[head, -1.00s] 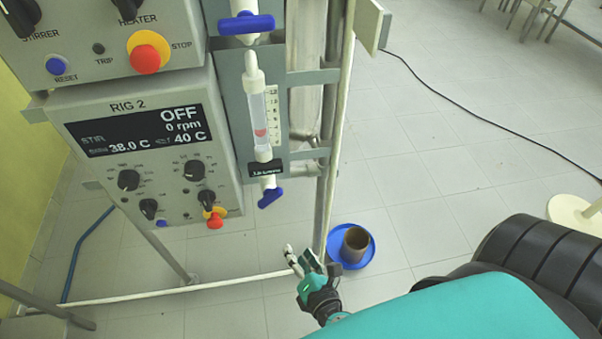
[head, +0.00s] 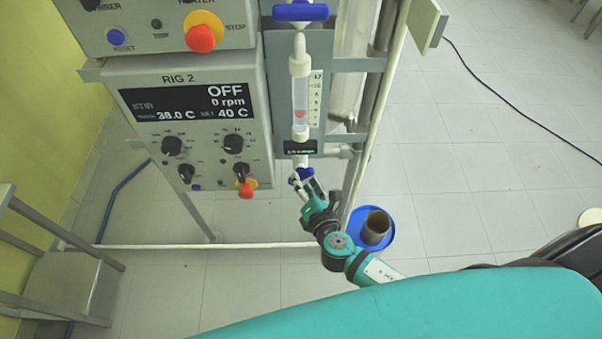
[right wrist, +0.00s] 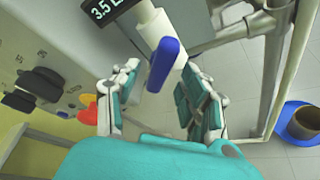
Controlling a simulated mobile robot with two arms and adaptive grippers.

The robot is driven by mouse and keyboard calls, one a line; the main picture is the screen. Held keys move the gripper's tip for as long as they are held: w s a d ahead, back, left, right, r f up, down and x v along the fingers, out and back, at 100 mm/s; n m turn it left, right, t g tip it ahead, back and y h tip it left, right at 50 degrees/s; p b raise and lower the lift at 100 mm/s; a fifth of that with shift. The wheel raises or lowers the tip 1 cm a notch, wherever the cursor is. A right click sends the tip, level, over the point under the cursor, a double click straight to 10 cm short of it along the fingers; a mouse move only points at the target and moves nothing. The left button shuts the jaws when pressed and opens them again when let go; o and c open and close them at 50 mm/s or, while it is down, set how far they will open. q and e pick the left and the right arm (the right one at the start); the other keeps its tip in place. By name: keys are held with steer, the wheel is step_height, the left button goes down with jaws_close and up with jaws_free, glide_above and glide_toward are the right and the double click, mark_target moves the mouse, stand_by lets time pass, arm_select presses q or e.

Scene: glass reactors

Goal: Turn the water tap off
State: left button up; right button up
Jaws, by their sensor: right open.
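A blue tap handle (head: 294,178) sits at the lower end of a clear flow meter tube (head: 300,95), partly hidden by my right gripper. My right gripper (head: 309,185) is open at this lower handle. In the right wrist view the blue handle (right wrist: 164,64) stands tilted between the tips of my right gripper's (right wrist: 160,80) spread fingers, below a white pipe. I cannot tell whether a finger touches it. A red float shows inside the tube, and a small black display (head: 300,147) sits below it. A second blue handle (head: 301,12) is above the tube. My left gripper is not in view.
The control box (head: 190,130) marked RIG 2 stands left of the tube and reads OFF, 0 rpm. Metal frame posts (head: 372,110) stand close on the right. A brown cup (head: 376,227) stands on a blue dish on the floor. A stool (head: 70,285) is at lower left.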

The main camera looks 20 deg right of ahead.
mark_target(302, 180)
steer(key=x, duration=0.2)
steer(key=shift+w, duration=0.3)
steer(key=shift+w+f, duration=0.15)
steer(key=shift+w, duration=0.2)
steer(key=c, duration=0.9)
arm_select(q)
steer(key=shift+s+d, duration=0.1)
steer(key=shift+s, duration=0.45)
arm_select(e)
jaws_close()
